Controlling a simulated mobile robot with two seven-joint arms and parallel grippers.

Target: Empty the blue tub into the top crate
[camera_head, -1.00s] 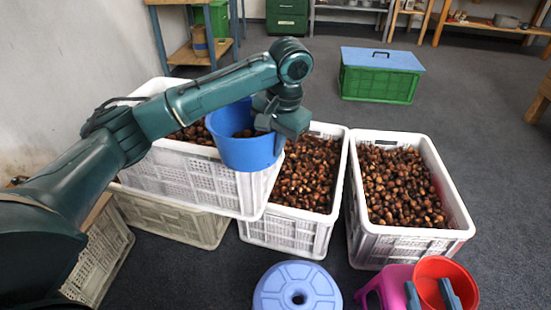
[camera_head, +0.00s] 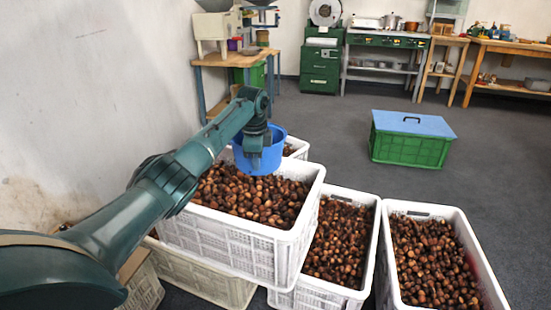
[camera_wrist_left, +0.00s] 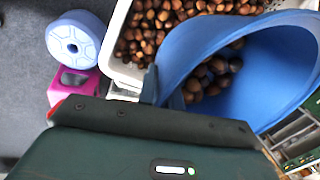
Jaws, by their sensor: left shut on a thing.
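The blue tub (camera_head: 272,152) is held by my left gripper (camera_head: 262,150) over the far end of the top crate. It looks near upright in the head view. In the left wrist view the tub (camera_wrist_left: 200,40) shows its open mouth, with chestnuts (camera_wrist_left: 213,72) inside it. My left gripper is shut on the tub's wall; part of a finger (camera_wrist_left: 150,85) shows there. The top crate (camera_head: 222,243) is white, full of chestnuts (camera_head: 250,193) and stacked on a lower crate at the left. The tub and arm hide part of its far end. My right gripper is not in view.
Two white crates (camera_head: 312,297) of chestnuts stand right of the stack. A green box with a blue lid (camera_head: 412,124) stands on open floor behind. A wall (camera_head: 70,100) runs close on the left. A blue round stool (camera_wrist_left: 75,38) shows in the left wrist view.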

